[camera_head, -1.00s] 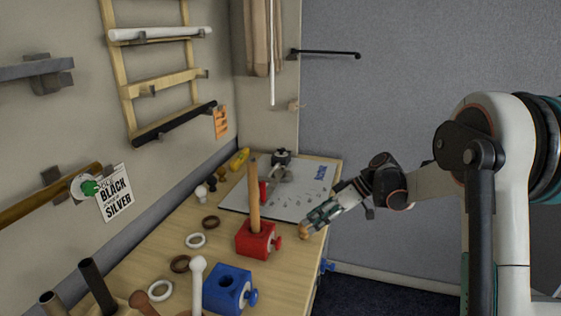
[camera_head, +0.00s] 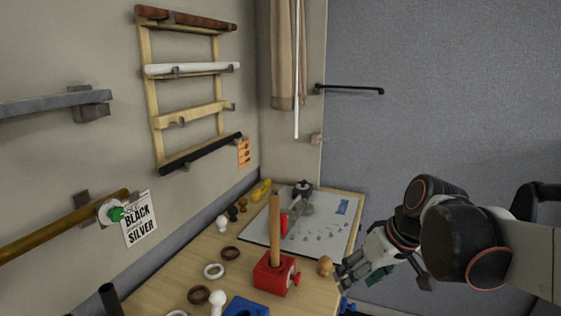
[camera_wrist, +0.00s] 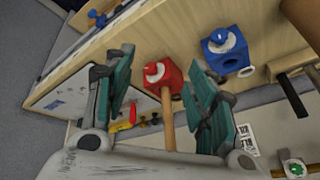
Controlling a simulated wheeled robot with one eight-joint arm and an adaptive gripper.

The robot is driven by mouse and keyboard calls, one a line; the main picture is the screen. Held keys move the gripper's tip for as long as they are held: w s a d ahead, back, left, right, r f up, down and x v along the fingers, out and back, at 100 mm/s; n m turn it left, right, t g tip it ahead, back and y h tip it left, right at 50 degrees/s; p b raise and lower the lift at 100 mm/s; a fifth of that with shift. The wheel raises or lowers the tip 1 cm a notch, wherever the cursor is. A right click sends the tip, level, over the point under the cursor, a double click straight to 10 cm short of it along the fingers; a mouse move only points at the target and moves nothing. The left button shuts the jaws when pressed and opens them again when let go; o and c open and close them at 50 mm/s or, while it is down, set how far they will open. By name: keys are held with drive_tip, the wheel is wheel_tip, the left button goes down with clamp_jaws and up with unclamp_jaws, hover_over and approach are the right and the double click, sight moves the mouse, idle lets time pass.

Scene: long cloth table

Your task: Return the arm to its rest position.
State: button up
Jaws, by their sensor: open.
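My gripper (camera_head: 350,277) is at the right edge of the table in the head view, with its fingers pointing left. In the wrist view my gripper (camera_wrist: 158,65) has its two green-padded fingers spread apart, with nothing held between them. A round wooden knob (camera_head: 325,266) is on the table edge just left of the fingertips in the head view. The arm stretches in from the right side of the head view, over the floor beside the table.
A red block (camera_head: 268,278) with an upright wooden dowel (camera_head: 274,225) stands near the gripper. A blue block (camera_head: 246,307) is nearer the front. A white board (camera_head: 258,229) with tools lies behind. Wall racks are at left. The right side is open.

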drive_tip(key=s+d+f+m+t+h, duration=0.1)
drive_tip(key=s+d+m+t+h, duration=0.2)
drive_tip(key=s, duration=1)
drive_tip(key=shift+d+f+m+h, duration=0.3)
drive_tip(key=shift+d+f+m, duration=0.1)
drive_tip(key=shift+m, duration=0.1)
